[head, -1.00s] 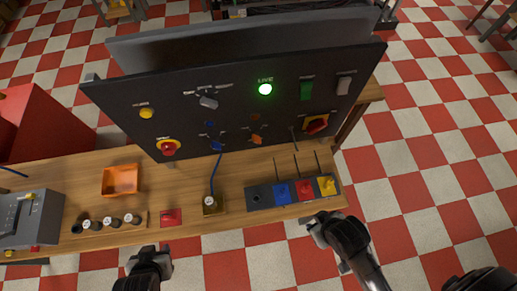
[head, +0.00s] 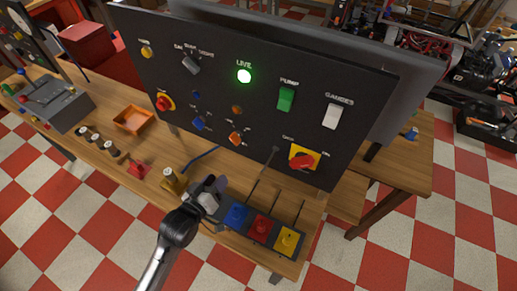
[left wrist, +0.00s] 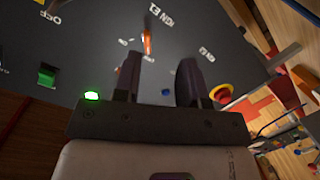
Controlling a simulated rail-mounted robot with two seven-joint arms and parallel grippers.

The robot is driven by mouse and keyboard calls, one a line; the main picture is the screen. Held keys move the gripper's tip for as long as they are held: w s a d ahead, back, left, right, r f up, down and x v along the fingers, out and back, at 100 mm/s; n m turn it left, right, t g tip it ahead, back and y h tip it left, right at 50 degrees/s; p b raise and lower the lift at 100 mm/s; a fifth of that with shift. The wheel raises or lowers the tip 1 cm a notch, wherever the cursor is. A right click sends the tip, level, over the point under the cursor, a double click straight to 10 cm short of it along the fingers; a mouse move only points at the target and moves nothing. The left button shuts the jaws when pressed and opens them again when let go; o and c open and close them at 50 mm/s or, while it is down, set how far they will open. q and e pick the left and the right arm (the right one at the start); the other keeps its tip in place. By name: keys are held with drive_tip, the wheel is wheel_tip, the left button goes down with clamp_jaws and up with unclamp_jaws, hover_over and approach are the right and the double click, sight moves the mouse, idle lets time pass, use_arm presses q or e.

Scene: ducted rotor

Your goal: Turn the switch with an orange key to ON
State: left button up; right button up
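The orange key (head: 235,139) sits in a switch low in the middle of the upright black panel (head: 345,80). Its small labels are too blurred to read, so I cannot tell its setting. A blue key (head: 198,123) is just left of it, in a matching switch. My left gripper (head: 212,184) is in front of the panel, below and left of the orange key and apart from it. In the left wrist view the gripper's fingers (left wrist: 160,68) are spread with nothing between them, and the orange key (left wrist: 147,41) shows beyond the tips. My right gripper is out of view.
The green LIVE lamp (head: 244,76) is lit. A red-and-yellow rotary switch (head: 303,159) is right of the key, and a red stop button (head: 164,102) left.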

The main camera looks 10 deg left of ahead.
sight(235, 138)
use_arm(q)
drive_tip(key=shift+w+d+r+n+t+b, duration=0.15)
drive_tip(key=shift+w+d+r+n+t, duration=0.3)
drive_tip(key=shift+w, duration=1.9)
drive_tip(key=shift+w+d+r+n+t+b, duration=0.15)
drive_tip(key=shift+w+r+n, duration=0.25)
drive_tip(key=shift+w, duration=1.9)
drive_tip(key=shift+w+d+r+n+t+b, duration=0.1)
drive_tip(key=shift+w+d+r+n+t, duration=0.35)
drive_tip(key=shift+w, duration=1.9)
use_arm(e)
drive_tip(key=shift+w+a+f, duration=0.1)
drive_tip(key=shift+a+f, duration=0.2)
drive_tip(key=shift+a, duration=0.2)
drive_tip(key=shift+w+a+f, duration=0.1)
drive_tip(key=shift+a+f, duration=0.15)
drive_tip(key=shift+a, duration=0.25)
use_arm(q)
drive_tip(key=shift+a+r, duration=0.15)
clamp_jaws()
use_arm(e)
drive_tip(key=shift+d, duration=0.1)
